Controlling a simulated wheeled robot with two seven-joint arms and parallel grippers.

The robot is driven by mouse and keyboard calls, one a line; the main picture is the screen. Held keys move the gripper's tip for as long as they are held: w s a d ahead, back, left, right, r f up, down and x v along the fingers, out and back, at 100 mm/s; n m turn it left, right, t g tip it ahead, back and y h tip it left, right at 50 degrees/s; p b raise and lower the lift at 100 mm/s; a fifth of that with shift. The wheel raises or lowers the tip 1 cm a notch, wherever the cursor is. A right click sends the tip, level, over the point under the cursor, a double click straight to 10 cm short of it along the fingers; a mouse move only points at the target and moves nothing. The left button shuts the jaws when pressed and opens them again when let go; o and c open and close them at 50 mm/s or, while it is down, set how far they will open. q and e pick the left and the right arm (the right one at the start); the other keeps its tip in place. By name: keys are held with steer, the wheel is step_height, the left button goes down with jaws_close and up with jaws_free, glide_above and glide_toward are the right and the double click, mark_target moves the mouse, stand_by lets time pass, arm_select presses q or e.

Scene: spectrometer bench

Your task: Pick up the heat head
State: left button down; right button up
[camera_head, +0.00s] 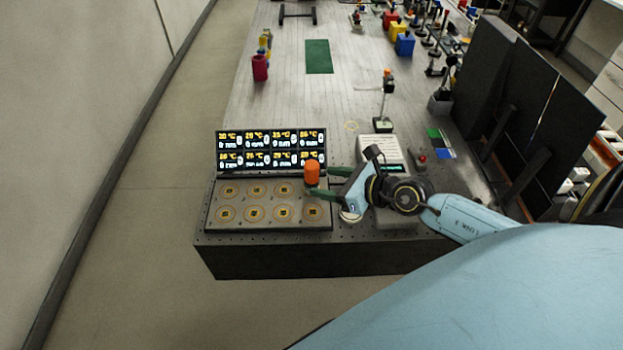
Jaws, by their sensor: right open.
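An orange upright cylinder (312,172), which I take for the heat head, stands at the right end of the back row on the grey stirrer plate (211,213). My right gripper (319,182) comes in from the right with its two dark green fingers apart. The fingertips are close beside the cylinder, one toward the back and one toward the front. I cannot tell whether they touch it. The cylinder's lower end is partly hidden near the fingers. My left gripper is not in view.
A lit display panel (271,150) rises behind the plate. A pale instrument (380,150) sits under and behind my right wrist. A thin stand (384,124) is further back, and black panels (505,100) stand at the right.

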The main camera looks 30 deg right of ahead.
steer(key=shift+b+x, duration=0.4)
steer(key=shift+x, duration=3.4)
steer(key=shift+d, duration=0.15)
steer(key=c, duration=1.2)
steer(key=shift+r, duration=0.15)
jaws_close()
